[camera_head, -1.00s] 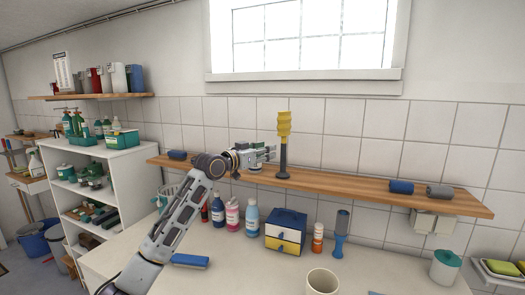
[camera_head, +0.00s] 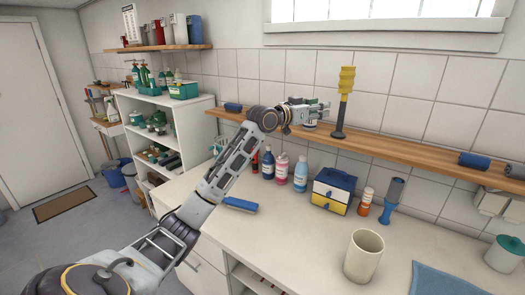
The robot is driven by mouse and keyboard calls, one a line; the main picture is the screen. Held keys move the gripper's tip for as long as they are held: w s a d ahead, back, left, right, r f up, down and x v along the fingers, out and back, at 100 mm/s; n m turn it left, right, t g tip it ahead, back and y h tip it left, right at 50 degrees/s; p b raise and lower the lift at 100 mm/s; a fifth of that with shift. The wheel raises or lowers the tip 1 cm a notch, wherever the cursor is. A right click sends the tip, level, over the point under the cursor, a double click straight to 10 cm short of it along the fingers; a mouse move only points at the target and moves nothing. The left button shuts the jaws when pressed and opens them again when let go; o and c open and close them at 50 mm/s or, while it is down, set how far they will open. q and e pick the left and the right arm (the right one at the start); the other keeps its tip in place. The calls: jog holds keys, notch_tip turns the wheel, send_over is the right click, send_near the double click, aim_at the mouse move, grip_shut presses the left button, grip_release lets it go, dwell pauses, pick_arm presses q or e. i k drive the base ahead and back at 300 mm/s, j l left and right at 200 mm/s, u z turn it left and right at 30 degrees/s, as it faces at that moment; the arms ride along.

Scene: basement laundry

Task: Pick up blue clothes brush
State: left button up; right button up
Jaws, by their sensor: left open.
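A flat blue brush-like bar (camera_head: 240,205), which looks like the blue clothes brush, lies on the white counter, just right of my left forearm. My left gripper (camera_head: 324,111) is open, up at the wooden wall shelf and beside a yellow-topped dark stand (camera_head: 346,90). The gripper is well above and to the right of the blue bar. I cannot tell whether it touches the stand. My right gripper is out of view.
The shelf (camera_head: 400,150) also holds dark blue rolls (camera_head: 233,107). Bottles (camera_head: 281,168), a blue-and-yellow drawer box (camera_head: 333,190), a blue upright tool (camera_head: 391,198) and a cream cup (camera_head: 363,255) stand on the counter. A blue cloth (camera_head: 450,280) lies at the front right.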

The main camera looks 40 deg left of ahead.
aim_at(232, 202)
jog(key=u, duration=1.55)
jog(key=z, duration=1.35)
jog(key=u, duration=1.05)
